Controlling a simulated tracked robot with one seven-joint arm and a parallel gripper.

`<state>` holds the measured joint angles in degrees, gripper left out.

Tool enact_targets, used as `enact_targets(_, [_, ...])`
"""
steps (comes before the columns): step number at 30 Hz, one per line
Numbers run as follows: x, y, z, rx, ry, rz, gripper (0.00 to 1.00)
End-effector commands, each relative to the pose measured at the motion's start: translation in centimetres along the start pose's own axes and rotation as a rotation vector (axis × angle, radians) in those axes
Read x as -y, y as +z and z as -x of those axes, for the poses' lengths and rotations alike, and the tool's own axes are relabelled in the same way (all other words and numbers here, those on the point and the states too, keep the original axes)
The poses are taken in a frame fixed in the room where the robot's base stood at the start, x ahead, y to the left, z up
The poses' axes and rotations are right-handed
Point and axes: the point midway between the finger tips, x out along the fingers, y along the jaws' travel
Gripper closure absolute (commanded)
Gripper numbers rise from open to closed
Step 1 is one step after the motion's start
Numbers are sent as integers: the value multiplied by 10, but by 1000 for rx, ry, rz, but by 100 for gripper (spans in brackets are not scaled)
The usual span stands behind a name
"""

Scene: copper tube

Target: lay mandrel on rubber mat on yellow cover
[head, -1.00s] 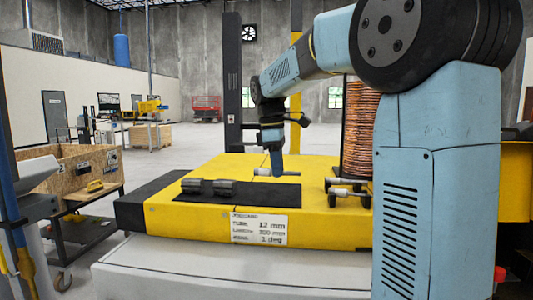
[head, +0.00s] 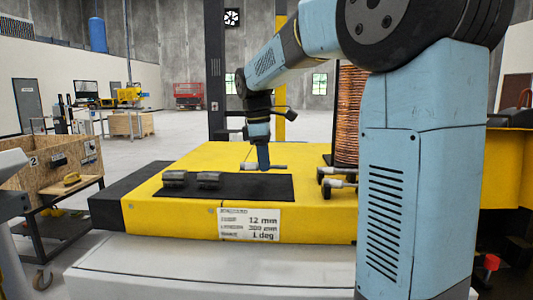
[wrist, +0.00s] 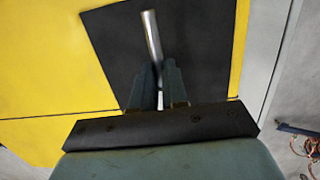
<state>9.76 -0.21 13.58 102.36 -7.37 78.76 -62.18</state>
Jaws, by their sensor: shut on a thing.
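My gripper (wrist: 161,74) is shut on the mandrel, a shiny silver rod (wrist: 150,36) that sticks out past the fingers in the wrist view. In the head view my gripper (head: 264,163) points down near the back edge of the rubber mat, with the rod (head: 279,167) sideways across its tip. The black rubber mat (head: 255,187) lies flat on the yellow cover (head: 190,156). In the wrist view the bare mat (wrist: 205,45) is behind the rod, with the yellow cover (wrist: 45,60) to the left. The gap between rod and mat is hard to judge.
Two dark grey cylindrical parts (head: 192,180) occupy the mat's left end; its right part is clear. Light-tipped rods on dark supports (head: 337,183) stand right of the mat. A copper coil (head: 350,115) rises behind them. A white label (head: 249,224) is on the cover's front.

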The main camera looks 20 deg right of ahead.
Motion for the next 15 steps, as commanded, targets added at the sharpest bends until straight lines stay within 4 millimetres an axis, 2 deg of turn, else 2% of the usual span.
enact_targets(15, [2,-4,-34,0,0,0,100])
